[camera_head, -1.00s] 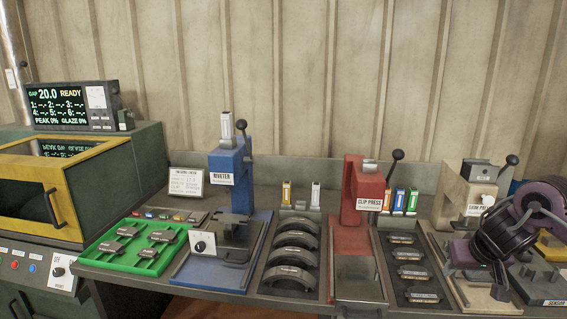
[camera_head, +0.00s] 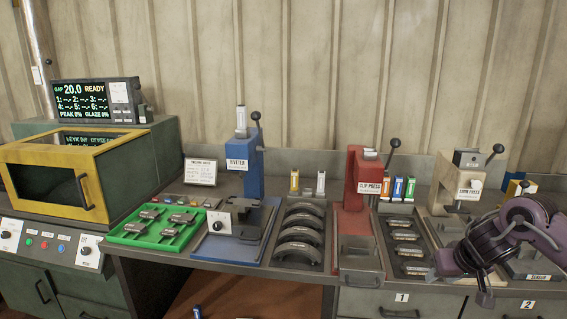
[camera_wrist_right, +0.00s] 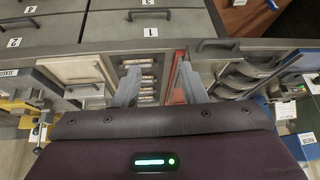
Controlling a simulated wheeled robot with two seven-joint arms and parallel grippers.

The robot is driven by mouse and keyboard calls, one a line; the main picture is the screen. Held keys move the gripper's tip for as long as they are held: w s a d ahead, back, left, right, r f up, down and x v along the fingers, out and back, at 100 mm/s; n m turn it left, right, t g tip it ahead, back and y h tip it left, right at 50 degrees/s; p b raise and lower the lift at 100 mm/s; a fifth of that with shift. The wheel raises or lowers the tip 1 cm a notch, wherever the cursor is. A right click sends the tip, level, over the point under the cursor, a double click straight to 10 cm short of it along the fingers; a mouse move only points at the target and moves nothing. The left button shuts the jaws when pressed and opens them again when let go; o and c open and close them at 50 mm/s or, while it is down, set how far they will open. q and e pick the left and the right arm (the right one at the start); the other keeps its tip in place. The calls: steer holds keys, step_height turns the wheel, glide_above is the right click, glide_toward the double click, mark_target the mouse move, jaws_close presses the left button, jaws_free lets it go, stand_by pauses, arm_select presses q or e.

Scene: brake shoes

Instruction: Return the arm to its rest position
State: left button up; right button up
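My right arm (camera_head: 510,230), purple and black, comes in at the right edge of the head view. Its gripper (camera_head: 485,296) points down in front of the bench's right end, near the loom press (camera_head: 466,190). In the right wrist view the gripper (camera_wrist_right: 157,78) has its two grey fingers spread apart with nothing between them. Beyond the fingers, the tray of dark labelled parts (camera_wrist_right: 146,82) and the red press base (camera_wrist_right: 178,85) show. My left gripper is not in view.
The bench holds a green tray (camera_head: 125,236) of brake parts, a blue riveter (camera_head: 249,165), curved shoes (camera_head: 298,234) and a red clip press (camera_head: 355,185). A yellow-framed oven (camera_head: 102,190) stands left. Drawers (camera_head: 400,303) lie below the bench front.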

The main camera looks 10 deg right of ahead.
steer(key=w+a+f+n+y, duration=0.1)
steer(key=a+f, duration=0.3)
steer(key=f, duration=0.6)
steer(key=a+f+n+y, duration=0.15)
steer(key=a+f, duration=0.25)
steer(key=f, duration=0.7)
steer(key=w+a+f+n+y, duration=0.1)
steer(key=a+f, duration=0.3)
steer(key=f, duration=0.6)
steer(key=s+a+f, duration=0.3)
steer(key=s+f, duration=0.8)
steer(key=f, duration=0.4)
steer(key=s+a+f+g+h, duration=0.1)
steer(key=s+f, duration=0.4)
steer(key=s, duration=0.7)
steer(key=s+a+f+g+h, duration=0.1)
steer(key=s+f, duration=0.5)
steer(key=s, duration=0.6)
steer(key=s+a+f+n+g+h, duration=0.1)
steer(key=s+a+f+g, duration=0.2)
steer(key=s, duration=0.9)
step_height(320, 180, down, 3)
steer(key=shift+a+r, duration=0.2)
steer(key=shift+a, duration=0.55)
